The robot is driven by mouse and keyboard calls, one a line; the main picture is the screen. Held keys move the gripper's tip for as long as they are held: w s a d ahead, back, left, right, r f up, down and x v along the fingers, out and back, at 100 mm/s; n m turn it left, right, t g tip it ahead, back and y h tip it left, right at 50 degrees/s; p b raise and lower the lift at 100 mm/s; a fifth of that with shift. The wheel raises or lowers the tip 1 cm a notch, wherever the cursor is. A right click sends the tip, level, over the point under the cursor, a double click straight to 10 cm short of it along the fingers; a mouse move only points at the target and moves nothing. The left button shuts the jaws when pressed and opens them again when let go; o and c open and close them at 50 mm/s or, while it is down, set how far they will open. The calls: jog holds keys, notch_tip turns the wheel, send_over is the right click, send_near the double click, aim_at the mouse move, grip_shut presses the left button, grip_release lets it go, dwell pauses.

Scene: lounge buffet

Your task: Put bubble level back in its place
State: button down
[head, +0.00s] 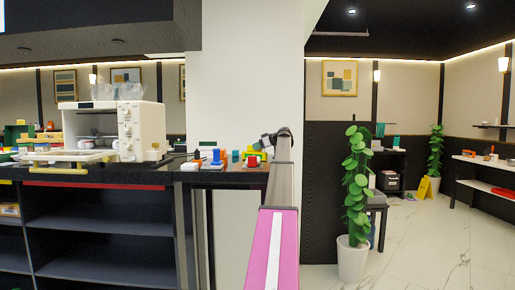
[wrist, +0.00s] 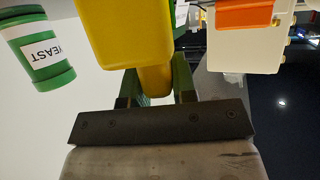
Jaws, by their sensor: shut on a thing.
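In the wrist view, a yellow object (wrist: 122,30), apparently the bubble level, fills the top middle. Its narrower yellow part sits between the fingers of my gripper (wrist: 156,84), which is shut on it. The object's far end is cut off by the frame, and no vial or marking shows. In the head view my gripper (head: 264,143) is at the right end of the dark counter, small and partly hidden by my arm. I cannot make out the held object clearly there.
The counter (head: 232,178) carries small coloured items and a white toaster oven (head: 139,130). The wrist view shows a green jar labelled YEAST (wrist: 42,50) at left and a cream box with an orange panel (wrist: 243,30) at right. A potted plant (head: 352,258) stands right of the counter.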

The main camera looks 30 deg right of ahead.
jog(key=c, duration=0.9)
grip_release()
jog(key=shift+f, duration=0.1)
jog(key=v, duration=1.2)
